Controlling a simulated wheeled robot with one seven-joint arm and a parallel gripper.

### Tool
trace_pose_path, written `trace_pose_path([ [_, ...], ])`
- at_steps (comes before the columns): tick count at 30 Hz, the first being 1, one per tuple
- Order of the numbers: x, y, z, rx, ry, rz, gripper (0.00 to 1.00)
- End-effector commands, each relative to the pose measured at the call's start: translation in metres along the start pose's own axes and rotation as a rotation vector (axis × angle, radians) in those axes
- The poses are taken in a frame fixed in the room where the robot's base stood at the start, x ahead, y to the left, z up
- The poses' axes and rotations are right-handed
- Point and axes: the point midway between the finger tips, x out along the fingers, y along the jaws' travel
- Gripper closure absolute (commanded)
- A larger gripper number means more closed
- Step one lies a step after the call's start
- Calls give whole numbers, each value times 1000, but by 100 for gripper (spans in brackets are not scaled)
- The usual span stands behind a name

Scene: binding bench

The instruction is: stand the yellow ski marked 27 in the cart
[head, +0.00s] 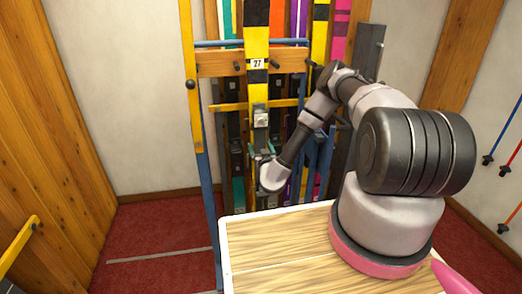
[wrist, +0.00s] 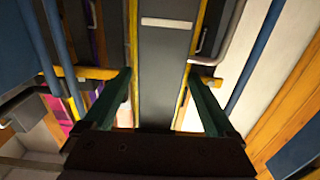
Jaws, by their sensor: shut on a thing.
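The yellow ski marked 27 (head: 257,92) stands upright in front of a rack in the head view, its white label facing me. It has black bands and a binding partway down. My gripper (head: 262,153) is at the ski below the binding. In the wrist view, the green fingers of my gripper (wrist: 158,78) are on either side of a dark grey ski face with yellow edges, the ski (wrist: 165,60), and are shut on it. The ski's lower end is hidden. I cannot tell for sure which frame is the cart.
The blue-posted rack (head: 203,160) with a wooden crossbar (head: 220,64) holds several other skis close behind and beside. A pale wooden bench top (head: 275,250) lies in front. A yellow rail (head: 18,246) shows at lower left. Red floor (head: 155,235) is clear at left.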

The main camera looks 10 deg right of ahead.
Motion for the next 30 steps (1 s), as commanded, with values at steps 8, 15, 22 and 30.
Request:
trace_pose_path([
  [8, 20, 0, -1, 0, 0, 0, 100],
  [15, 28, 0, 11, 0, -7, 0, 100],
  [22, 32, -1, 25, -1, -13, -1, 100],
  [30, 38, -1, 42, -1, -20, -1, 100],
])
